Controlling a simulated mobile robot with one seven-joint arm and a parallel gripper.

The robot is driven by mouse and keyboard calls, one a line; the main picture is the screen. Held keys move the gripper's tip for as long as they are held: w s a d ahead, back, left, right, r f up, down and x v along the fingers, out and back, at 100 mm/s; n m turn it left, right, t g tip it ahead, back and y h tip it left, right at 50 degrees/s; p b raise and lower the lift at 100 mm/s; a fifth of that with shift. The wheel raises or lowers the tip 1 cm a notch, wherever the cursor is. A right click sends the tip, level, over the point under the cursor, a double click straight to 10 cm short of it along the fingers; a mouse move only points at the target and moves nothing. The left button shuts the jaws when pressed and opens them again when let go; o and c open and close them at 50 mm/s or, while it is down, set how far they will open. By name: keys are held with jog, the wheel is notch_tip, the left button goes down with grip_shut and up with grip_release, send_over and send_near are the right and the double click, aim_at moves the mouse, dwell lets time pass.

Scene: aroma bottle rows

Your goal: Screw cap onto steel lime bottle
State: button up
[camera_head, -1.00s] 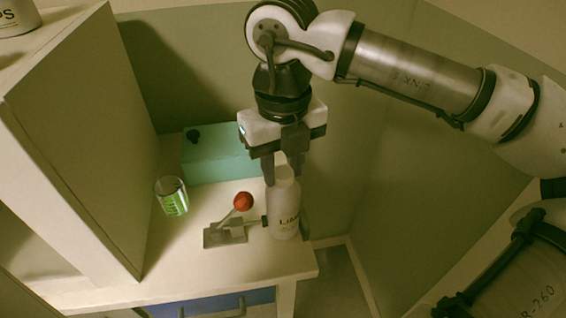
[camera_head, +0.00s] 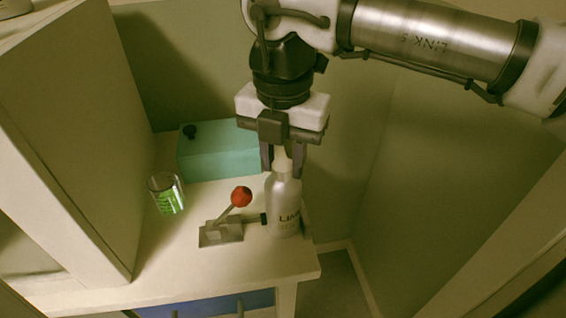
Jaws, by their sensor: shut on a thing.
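A pale steel-grey bottle (camera_head: 284,210) with dark "LIME" lettering stands upright near the right end of the white table. My gripper (camera_head: 283,166) points straight down over it. Its two dark fingers are on the left and right of a small pale cap (camera_head: 282,153) at the bottle's neck, and they are shut on it. The cap appears to sit on the bottle's mouth; how far it is threaded cannot be told. A toggle clamp (camera_head: 222,231) with a red ball knob (camera_head: 241,197) stands left of the bottle, its dark tip at the bottle's side.
A glass with green marking (camera_head: 167,195) stands at the left of the table. A teal box (camera_head: 216,151) with a black knob is at the back. A tall cabinet panel (camera_head: 70,130) borders the left; walls close the back and right. The table's front (camera_head: 200,274) is clear.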

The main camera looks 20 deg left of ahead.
jog(key=m, duration=0.9)
jog(key=o, duration=0.9)
